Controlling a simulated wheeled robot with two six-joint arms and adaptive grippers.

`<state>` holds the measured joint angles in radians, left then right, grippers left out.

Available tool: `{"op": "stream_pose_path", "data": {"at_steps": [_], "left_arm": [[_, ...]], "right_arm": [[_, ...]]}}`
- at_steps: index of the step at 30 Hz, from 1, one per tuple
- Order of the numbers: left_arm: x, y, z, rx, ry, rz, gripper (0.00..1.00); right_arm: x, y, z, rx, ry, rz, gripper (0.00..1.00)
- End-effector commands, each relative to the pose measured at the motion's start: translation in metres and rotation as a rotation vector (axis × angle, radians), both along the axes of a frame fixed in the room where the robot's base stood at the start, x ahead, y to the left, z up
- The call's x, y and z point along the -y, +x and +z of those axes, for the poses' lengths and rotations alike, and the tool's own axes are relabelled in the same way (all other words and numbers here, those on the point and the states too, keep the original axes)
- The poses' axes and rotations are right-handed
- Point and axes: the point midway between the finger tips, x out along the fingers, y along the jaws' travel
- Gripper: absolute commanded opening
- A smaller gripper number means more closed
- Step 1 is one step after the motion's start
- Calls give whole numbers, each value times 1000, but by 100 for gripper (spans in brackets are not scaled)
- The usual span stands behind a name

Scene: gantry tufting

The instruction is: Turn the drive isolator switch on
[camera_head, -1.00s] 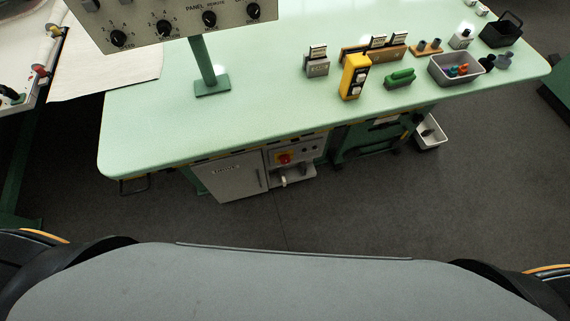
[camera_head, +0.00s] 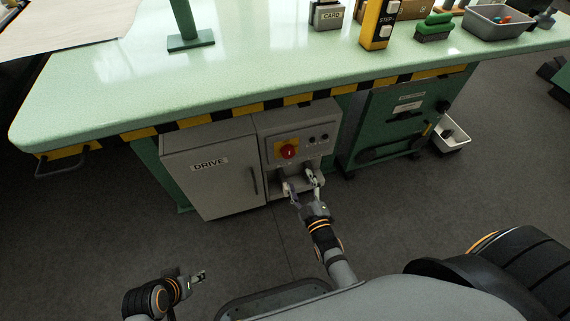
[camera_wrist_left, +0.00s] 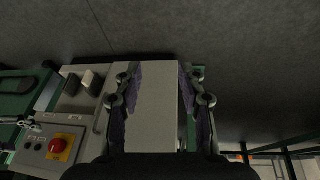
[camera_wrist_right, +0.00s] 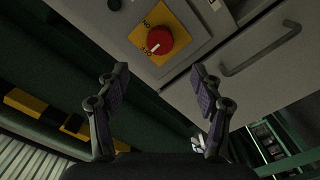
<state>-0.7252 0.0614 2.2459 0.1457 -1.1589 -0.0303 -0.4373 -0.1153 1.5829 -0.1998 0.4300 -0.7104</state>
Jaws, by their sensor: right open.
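The isolator switch is a red round knob on a yellow plate (camera_head: 288,151), on the grey panel right of the DRIVE door.
The DRIVE cabinet door (camera_head: 215,170) has a vertical handle. The green table (camera_head: 120,85) with a yellow-black striped edge overhangs the panel. A green unit (camera_head: 400,115) stands to the right, with a white bin (camera_head: 449,134) beside it. The floor in front is clear.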

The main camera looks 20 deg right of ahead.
Motion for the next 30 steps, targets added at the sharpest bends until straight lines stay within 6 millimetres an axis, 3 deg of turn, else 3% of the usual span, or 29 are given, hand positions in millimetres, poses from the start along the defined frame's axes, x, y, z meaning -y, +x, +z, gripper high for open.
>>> {"op": "stream_pose_path", "data": {"at_steps": [5,12,21,30], "left_arm": [[2,1,-9,30,-10,4,40],[6,10,-21,137,-38,19,40],[1,65,17,375,-24,34,40],[0,78,30,440,-21,38,40]], "right_arm": [[-1,25,-1,3,1,0,66],[-3,82,-2,0,2,0,66],[-3,98,-1,-3,2,0,66],[-3,103,0,-3,2,0,66]]}}
